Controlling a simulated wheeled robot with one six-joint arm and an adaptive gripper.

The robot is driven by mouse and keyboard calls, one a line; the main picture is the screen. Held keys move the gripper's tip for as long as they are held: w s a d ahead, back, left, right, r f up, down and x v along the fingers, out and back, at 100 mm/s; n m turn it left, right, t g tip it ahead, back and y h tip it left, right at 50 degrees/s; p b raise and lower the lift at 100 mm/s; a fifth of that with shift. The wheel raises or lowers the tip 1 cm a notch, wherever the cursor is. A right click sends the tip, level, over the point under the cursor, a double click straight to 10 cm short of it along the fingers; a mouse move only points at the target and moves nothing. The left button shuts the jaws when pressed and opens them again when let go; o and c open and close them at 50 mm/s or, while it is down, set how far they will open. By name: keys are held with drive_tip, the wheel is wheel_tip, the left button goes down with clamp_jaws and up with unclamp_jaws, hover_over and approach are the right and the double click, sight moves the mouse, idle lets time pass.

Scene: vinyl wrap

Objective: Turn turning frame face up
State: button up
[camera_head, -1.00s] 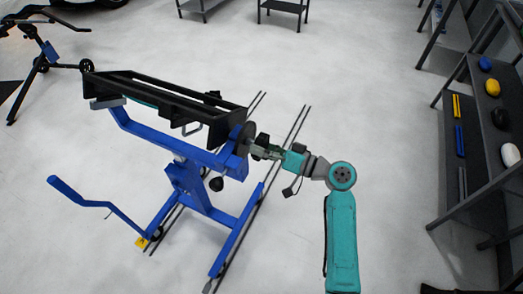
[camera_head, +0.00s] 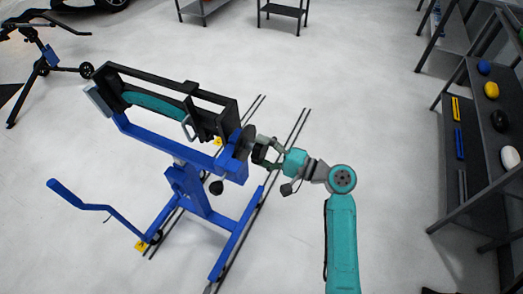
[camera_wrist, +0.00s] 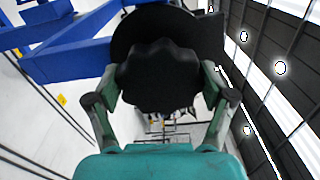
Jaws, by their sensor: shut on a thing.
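The turning frame (camera_head: 205,92) is a black rectangular frame on a blue stand (camera_head: 187,183), at the left centre of the head view. It is tilted, with its open side and a teal curved part (camera_head: 155,103) facing the camera. At its right end are a dark disc and a black lobed knob (camera_wrist: 160,75), seen close in the wrist view. My gripper (camera_head: 262,150) is shut on the knob, one finger on each side of it. The knob is mostly hidden by my gripper in the head view.
A dark shelf (camera_head: 470,150) with tools and coloured items stands on the right. Dark rails (camera_head: 290,150) lie on the floor under the stand.

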drive_tip(key=m, duration=0.4)
drive_tip(key=shift+m, duration=0.3)
drive_tip(key=m, duration=0.5)
drive_tip(key=shift+w+r, duration=0.1)
drive_tip(key=m, duration=0.9)
drive_tip(key=shift+m, duration=0.3)
drive_tip(key=o, duration=1.6)
drive_tip(key=shift+w, duration=0.1)
drive_tip(key=shift+c, duration=0.2)
drive_tip(key=shift+d, duration=0.15)
drive_tip(key=v, duration=1.2)
